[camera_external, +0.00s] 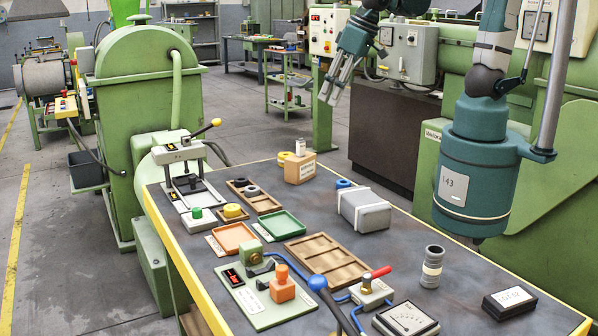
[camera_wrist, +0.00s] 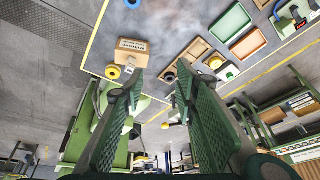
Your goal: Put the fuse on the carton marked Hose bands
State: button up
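A tan carton (camera_external: 299,171) stands at the far end of the bench. It also shows in the wrist view (camera_wrist: 140,46), with small print on its label that I cannot read with certainty. A small white cylinder (camera_external: 300,147), which looks like the fuse, stands upright on top of the carton; a pale piece at the carton's edge in the wrist view (camera_wrist: 131,63) appears to be the same thing. My gripper (camera_external: 329,92) is raised above and to the right of the carton, apart from it. Its fingers are spread with nothing between them (camera_wrist: 158,82).
A yellow roll (camera_external: 284,158) is beside the carton and a blue ring (camera_external: 343,184) lies to its right. A grey strapped box (camera_external: 364,209), a wooden tray (camera_external: 327,259) and a banded grey cylinder (camera_external: 432,266) stand nearer.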

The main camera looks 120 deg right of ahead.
jog(key=s+a+r+n+t+y, duration=0.1)
jog(key=s+a+r+n+t, duration=0.1)
jog(key=a, duration=0.6)
jog(key=s+a+r+n+t+y, duration=0.2)
jog(key=s+a+r+n, duration=0.3)
jog(key=s+a+n, duration=0.2)
jog(key=shift+a+r+n, duration=0.25)
jog(key=shift+a+n, duration=0.65)
jog(key=shift+n, duration=0.1)
